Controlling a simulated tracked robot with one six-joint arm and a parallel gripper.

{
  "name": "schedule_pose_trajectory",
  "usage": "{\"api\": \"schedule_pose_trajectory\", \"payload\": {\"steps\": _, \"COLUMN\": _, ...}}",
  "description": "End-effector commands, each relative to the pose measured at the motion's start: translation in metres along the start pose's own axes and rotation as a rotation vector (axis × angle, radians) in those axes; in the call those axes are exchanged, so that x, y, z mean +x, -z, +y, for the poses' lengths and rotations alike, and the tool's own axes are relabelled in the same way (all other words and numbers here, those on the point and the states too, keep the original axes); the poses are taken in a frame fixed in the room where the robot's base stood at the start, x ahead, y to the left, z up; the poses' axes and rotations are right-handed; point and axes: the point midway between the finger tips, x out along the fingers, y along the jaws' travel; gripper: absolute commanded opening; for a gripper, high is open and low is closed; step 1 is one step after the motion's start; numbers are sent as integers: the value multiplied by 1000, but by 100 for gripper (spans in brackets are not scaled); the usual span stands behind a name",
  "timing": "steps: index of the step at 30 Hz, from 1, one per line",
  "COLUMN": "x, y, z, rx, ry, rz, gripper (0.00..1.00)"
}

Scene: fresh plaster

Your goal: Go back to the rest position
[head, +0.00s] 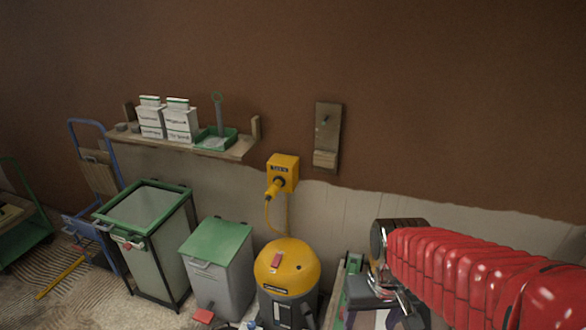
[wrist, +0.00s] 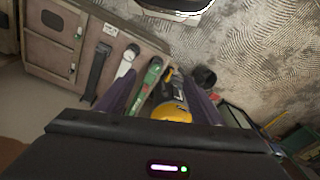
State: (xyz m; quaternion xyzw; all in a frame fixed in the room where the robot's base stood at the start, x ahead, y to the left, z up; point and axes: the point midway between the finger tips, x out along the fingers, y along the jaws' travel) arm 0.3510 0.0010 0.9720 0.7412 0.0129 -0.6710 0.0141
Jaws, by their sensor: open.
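My red ribbed arm (head: 460,265) reaches in from the lower right in the head view, its dark wrist end at the left. In the wrist view my gripper (wrist: 160,95) is open, with two dark purplish fingers spread apart. I see nothing held between them. Beyond the fingers lie a green tool (wrist: 145,86), a white-headed tool (wrist: 125,62) and a dark strap-like tool (wrist: 97,72). A yellow rounded thing (wrist: 172,112) shows low between the fingers, partly hidden by the gripper body. The fingertips are not clear in the head view.
A yellow-lidded vacuum (head: 287,265) stands below a yellow wall box (head: 283,172). Left of it are a grey bin with green lid (head: 222,240) and a green-framed bin (head: 160,245). A wall shelf (head: 180,146) holds boxes and a green tray. The upper wall is mostly clear.

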Motion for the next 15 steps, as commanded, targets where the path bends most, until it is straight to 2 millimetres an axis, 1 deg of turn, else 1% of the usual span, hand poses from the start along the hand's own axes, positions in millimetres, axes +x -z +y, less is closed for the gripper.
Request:
{"api": "schedule_pose_trajectory", "payload": {"steps": 1, "x": -8, "y": -4, "z": 0, "rx": 10, "ry": -1, "rz": 22, "gripper": 61}}
{"api": "schedule_pose_trajectory", "payload": {"steps": 9, "x": -44, "y": -23, "z": 0, "rx": 38, "ry": -2, "rz": 125, "gripper": 61}}
{"api": "schedule_pose_trajectory", "payload": {"steps": 15, "x": -70, "y": -33, "z": -1, "rx": 38, "ry": -4, "rz": 220, "gripper": 61}}
